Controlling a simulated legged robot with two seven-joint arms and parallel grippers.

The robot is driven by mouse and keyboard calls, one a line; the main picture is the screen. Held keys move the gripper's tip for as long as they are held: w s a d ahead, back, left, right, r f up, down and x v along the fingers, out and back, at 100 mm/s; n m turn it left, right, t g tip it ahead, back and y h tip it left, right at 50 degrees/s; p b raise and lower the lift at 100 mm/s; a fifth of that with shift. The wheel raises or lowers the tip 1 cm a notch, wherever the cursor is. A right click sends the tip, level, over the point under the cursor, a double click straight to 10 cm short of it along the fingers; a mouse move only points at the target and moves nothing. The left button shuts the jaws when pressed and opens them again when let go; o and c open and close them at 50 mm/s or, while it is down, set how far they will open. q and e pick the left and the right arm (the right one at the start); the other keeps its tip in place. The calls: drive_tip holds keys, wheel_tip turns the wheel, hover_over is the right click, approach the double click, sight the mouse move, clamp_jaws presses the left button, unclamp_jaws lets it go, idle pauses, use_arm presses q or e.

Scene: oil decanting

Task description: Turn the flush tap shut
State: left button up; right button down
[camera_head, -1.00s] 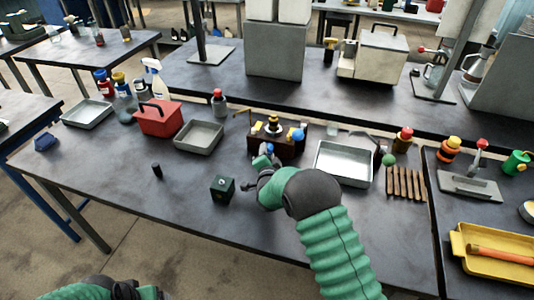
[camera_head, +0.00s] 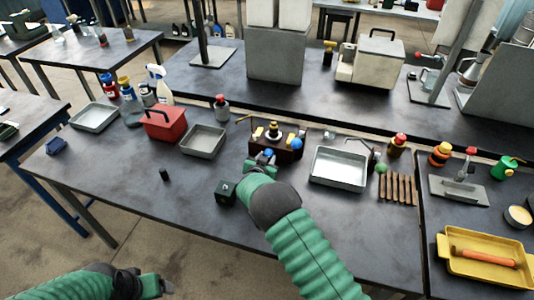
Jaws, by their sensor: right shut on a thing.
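The brown decanting unit (camera_head: 289,151) stands near the middle of the table, with a brass-coloured cap on top, a blue ball-shaped knob (camera_head: 296,143) at its right and a thin brass spout at its left. My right gripper (camera_head: 266,160) is at the unit's front left, shut on a small blue part that I take to be the flush tap (camera_head: 269,153). The fingers and my wrist hide most of that part, so its angle cannot be told. My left gripper (camera_head: 164,287) is low at the bottom left, away from the table objects; its jaws are too unclear to judge.
A metal tray (camera_head: 338,170) lies right of the unit, and a grey tray (camera_head: 203,141) and red toolbox (camera_head: 164,124) lie left. The front left of the table is mostly clear.

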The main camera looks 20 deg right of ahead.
drive_tip(key=shift+a+f+n+g+h, duration=0.15)
drive_tip(key=shift+n+g+h, duration=0.15)
drive_tip(key=shift+n, duration=0.3)
drive_tip(key=shift+f+n+g+h, duration=0.1)
drive_tip(key=shift+n+g+h, duration=0.25)
drive_tip(key=shift+n, duration=0.25)
drive_tip(key=shift+f+n+h+b, duration=0.1)
drive_tip(key=shift+n+h+b, duration=0.45)
drive_tip(key=shift+n, duration=0.25)
drive_tip(key=shift+a+n+g+h+b, duration=0.1)
drive_tip(key=shift+n+g+h+b, duration=0.25)
drive_tip(key=shift+n+h+b, duration=0.35)
drive_tip(key=shift+r, duration=0.2)
drive_tip(key=c, duration=1.3)
unclamp_jaws()
drive_tip(key=o, duration=0.3)
drive_tip(key=shift+w+a, duration=0.1)
drive_tip(key=shift+w, duration=0.05)
drive_tip(key=shift+o, duration=0.2)
drive_tip(key=shift+r, duration=0.2)
